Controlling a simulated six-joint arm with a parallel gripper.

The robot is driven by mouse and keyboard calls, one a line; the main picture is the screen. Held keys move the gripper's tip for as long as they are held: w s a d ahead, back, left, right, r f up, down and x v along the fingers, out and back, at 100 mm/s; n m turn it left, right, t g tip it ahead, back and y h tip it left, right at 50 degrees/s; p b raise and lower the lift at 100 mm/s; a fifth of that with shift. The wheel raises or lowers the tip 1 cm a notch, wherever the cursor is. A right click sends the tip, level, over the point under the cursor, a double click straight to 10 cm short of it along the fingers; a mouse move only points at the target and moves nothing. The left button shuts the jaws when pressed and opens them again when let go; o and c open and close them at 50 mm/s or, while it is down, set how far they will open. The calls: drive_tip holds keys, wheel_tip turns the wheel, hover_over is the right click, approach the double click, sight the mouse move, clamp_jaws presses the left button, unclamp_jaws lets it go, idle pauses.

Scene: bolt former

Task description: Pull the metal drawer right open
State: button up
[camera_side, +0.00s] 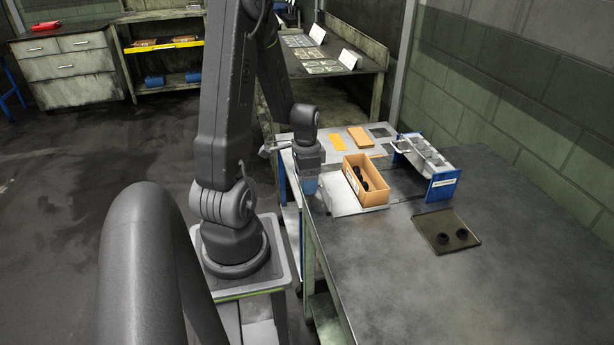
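My gripper (309,184) hangs at the near left edge of the workbench, pointing down, with a bluish part at its lower end. It is beside a light metal sheet-like piece (341,203) that lies at the bench edge and could be part of the metal drawer; I cannot tell for certain. An orange box (374,190) with dark parts in it stands at that piece. The fingers are too small and dark to tell whether they are open or shut, or touching anything.
A blue-sided rack (442,188) stands right of the box. A dark tray (447,230) with two black round parts lies nearer. An orange block (360,137) and a yellow piece (337,143) lie behind. The bench's near right (480,300) is clear. A grey drawer cabinet (68,66) stands far left.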

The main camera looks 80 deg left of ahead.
drive_tip(key=shift+w+a+r, duration=0.1)
drive_tip(key=shift+r, duration=0.1)
wheel_tip(320, 180, up, 13)
drive_tip(key=shift+r, duration=0.2)
idle(0.6)
drive_tip(key=w+d+r+t+y, duration=0.1)
drive_tip(key=w+d+r, duration=0.1)
drive_tip(key=d, duration=0.4)
drive_tip(key=w+d+r+t, duration=0.1)
drive_tip(key=w+d+r, duration=0.2)
drive_tip(key=d, duration=0.3)
drive_tip(key=s+d+r+t, duration=0.1)
drive_tip(key=s+d, duration=0.1)
drive_tip(key=d, duration=0.5)
drive_tip(key=s+d+r+t+h, duration=0.1)
drive_tip(key=s+d+r+t, duration=0.1)
drive_tip(key=d, duration=0.5)
drive_tip(key=shift+d+r+t, duration=0.2)
drive_tip(key=shift+r+t, duration=0.05)
drive_tip(key=shift+t, duration=0.05)
